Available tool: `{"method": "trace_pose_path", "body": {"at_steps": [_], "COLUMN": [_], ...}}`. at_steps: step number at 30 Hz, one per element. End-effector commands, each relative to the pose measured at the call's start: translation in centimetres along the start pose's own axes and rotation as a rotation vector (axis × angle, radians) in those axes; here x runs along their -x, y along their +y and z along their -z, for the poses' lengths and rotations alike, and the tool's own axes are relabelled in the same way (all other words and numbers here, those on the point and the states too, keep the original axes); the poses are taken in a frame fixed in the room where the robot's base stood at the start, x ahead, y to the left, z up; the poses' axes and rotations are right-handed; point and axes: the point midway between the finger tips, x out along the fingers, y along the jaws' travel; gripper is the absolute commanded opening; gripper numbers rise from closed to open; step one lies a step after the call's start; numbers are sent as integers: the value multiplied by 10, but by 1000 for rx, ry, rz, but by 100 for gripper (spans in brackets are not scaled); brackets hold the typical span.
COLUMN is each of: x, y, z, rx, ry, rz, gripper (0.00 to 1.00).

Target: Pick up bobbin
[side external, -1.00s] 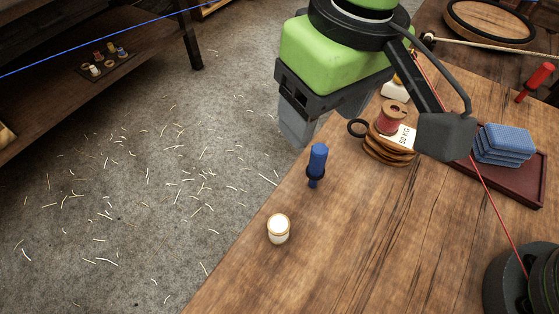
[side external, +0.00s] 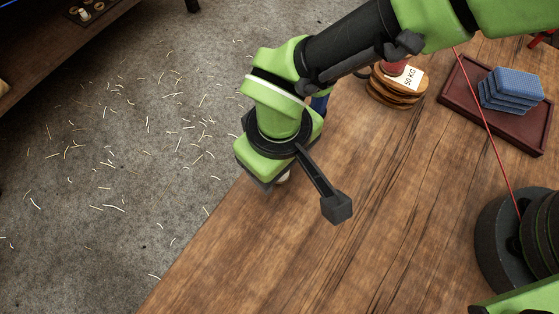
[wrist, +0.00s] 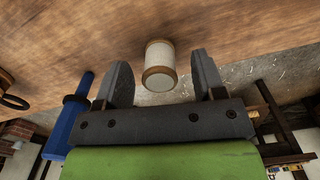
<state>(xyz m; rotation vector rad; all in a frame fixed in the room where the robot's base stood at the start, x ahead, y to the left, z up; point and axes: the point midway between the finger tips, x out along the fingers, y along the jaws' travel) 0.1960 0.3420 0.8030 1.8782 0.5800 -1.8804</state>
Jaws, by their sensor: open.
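A white bobbin (wrist: 160,65) with brown ends shows in the wrist view, between and slightly beyond my gripper's two fingers (wrist: 160,60). A gap shows on each side, and neither finger visibly touches it. In the side view my gripper (side external: 266,184) is over the table's left edge, and only a small pale bit of the bobbin (side external: 283,178) shows below it. The jaws are open. The fingers are hidden by my wrist in the side view.
A blue-handled tool (wrist: 70,118) stands close to the gripper's left in the wrist view. Stacked wooden discs (side external: 396,92) with a "50 KG" label, a red tray (side external: 520,125) of blue blocks and a dark reel (side external: 500,240) are farther right. The front middle of the table is clear.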

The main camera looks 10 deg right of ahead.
Motion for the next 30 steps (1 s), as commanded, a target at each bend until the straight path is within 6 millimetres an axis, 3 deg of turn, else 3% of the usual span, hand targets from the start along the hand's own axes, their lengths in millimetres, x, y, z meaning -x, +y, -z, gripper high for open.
{"method": "trace_pose_path", "body": {"at_steps": [4,11,18,26,30], "x": [-14,-14,-14,-13,1], "y": [0,0,0,0,0], "z": [0,0,0,1,1], "rx": [-1,-1,-1,-1,0], "ry": [0,1,1,2,5], "rz": [0,1,1,1,2], "gripper": [63,63,10,10,10]}}
